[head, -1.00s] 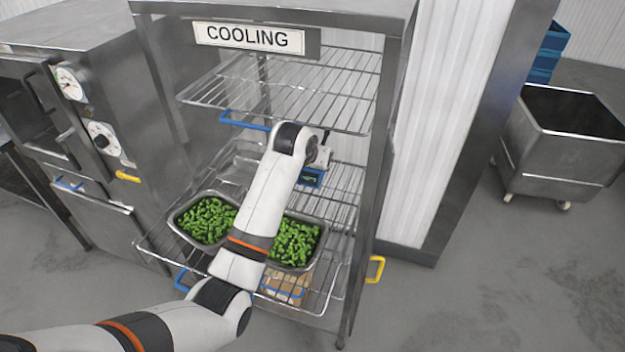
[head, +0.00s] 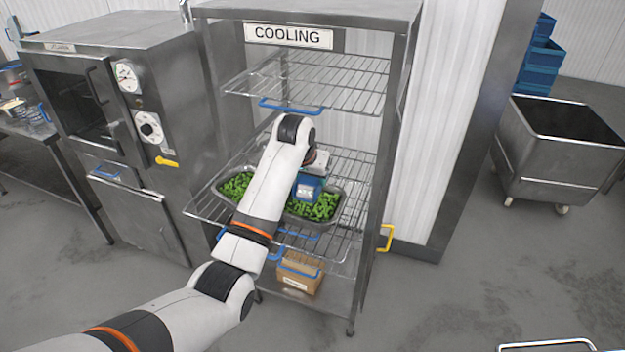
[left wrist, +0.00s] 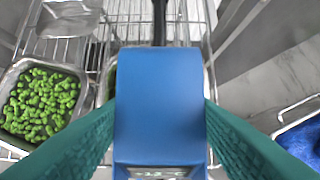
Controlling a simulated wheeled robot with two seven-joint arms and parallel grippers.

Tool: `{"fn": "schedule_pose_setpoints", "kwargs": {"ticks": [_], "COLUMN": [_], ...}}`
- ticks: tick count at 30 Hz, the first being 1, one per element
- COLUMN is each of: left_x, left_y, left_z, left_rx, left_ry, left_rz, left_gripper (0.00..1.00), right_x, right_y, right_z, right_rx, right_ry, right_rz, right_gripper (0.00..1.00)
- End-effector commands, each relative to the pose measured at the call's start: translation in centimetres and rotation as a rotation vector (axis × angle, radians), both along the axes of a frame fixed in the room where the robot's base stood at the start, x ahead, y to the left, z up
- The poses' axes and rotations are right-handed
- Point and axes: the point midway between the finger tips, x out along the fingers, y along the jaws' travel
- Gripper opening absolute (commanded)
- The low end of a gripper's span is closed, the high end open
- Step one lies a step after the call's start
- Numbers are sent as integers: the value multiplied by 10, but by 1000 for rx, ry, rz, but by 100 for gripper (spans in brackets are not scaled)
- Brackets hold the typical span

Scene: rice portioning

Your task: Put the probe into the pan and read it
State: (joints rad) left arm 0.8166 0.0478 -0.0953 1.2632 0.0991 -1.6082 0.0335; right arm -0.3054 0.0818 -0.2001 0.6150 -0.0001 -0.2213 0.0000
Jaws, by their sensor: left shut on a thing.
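My left gripper (head: 311,180) is shut on the probe (head: 308,188), a blue box-shaped handheld device. In the left wrist view the probe (left wrist: 158,100) sits between my teal fingers, with a black part beyond its far end and a small display at the bottom, too small to read. The probe is over the right pan (head: 343,203) of green vegetables on the cooling rack. I cannot tell whether its tip touches the food. My arm partly covers the left pan (head: 217,188), also of green vegetables; it shows clearly in the left wrist view (left wrist: 84,95). My right gripper is not in view.
The cooling rack (head: 372,95) has wire shelves and upright posts close around my arm. A cardboard box (head: 300,273) is on the lower level. A steel oven-like cabinet (head: 150,50) stands left, a wheeled bin (head: 553,155) right. The floor between rack and bin is clear.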

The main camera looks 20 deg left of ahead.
Motion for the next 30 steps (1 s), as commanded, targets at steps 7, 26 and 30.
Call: {"fn": "schedule_pose_setpoints", "kwargs": {"ticks": [7, 26, 30], "left_x": [-4, -4, -4], "left_y": [3, 3, 3], "left_z": [20, 66, 65], "left_rx": [3, 3, 3], "left_ry": [69, 71, 71], "left_rz": [1, 1, 1], "left_gripper": [28, 28, 28], "right_x": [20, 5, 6], "right_y": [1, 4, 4], "right_z": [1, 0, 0], "right_rx": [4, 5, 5], "right_ry": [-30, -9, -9], "right_rz": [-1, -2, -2], "right_gripper": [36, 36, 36]}}
